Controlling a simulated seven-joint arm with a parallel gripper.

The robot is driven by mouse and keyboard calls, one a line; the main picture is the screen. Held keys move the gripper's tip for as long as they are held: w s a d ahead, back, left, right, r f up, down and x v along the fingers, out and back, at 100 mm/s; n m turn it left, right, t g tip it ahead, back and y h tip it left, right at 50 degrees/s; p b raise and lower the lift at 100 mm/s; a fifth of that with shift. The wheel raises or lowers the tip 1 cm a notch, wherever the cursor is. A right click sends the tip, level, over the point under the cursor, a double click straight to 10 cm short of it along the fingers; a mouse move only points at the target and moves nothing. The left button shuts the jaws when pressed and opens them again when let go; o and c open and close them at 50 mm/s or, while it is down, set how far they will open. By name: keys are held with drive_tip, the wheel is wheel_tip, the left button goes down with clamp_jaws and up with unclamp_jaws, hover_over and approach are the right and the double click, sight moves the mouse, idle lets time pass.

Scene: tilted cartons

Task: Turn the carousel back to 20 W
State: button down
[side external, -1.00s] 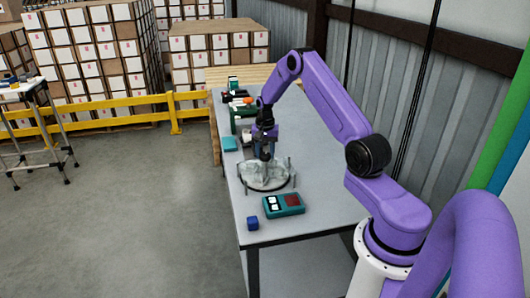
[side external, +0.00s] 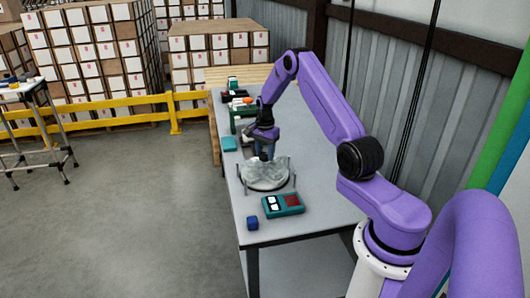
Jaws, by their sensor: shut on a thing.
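The carousel (side external: 266,182) is a round, pale, glassy turntable on the grey table, with short upright posts around its edge. My gripper (side external: 264,156) points down over its far side and is shut on a small dark part of the carousel at the top. The grip itself is small and partly hidden by the fingers. A teal meter box (side external: 283,205) with white displays and a dark red panel lies just in front of the carousel. I cannot read its displays or any wattage mark from here.
A teal block (side external: 229,144) lies at the left edge, with green and dark equipment (side external: 241,113) farther back. The grey table (side external: 320,205) is clear to the right of the carousel.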

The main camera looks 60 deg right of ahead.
drive_tip(key=shift+m, duration=3)
drive_tip(key=c, duration=0.5)
unclamp_jaws()
drive_tip(key=shift+c, duration=0.2)
drive_tip(key=shift+r, duration=0.1)
wheel_tip(320, 180, up, 17)
drive_tip(key=shift+r, duration=0.15)
drive_tip(key=shift+a, duration=0.1)
